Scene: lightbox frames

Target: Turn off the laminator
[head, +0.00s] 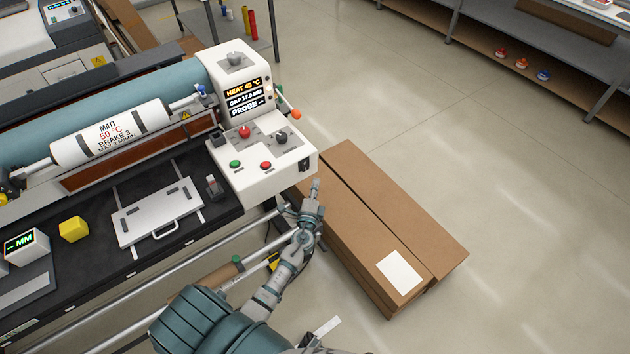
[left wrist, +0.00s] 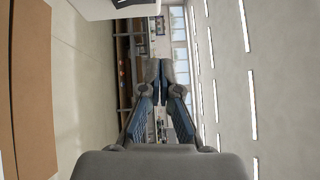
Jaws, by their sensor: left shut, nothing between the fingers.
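The laminator carries a white control housing (head: 262,150) at its right end in the head view. Its sloped panel holds a red mushroom knob (head: 244,131), a green button (head: 235,164), a red button (head: 266,165) and a dark dial (head: 281,137). The displays (head: 244,97) are lit and read HEAT 45 °C, GAP 17.0 MM and PROBE. My left gripper (head: 315,186) is shut and empty, just below the housing's lower right corner. It also shows in the left wrist view (left wrist: 160,68). My right gripper is not in view.
Long brown cardboard boxes (head: 362,230) lie on the floor right of the laminator. A white plate with a handle (head: 160,212) and a yellow cube (head: 73,229) rest on the black front table (head: 95,250). Open floor lies to the right.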

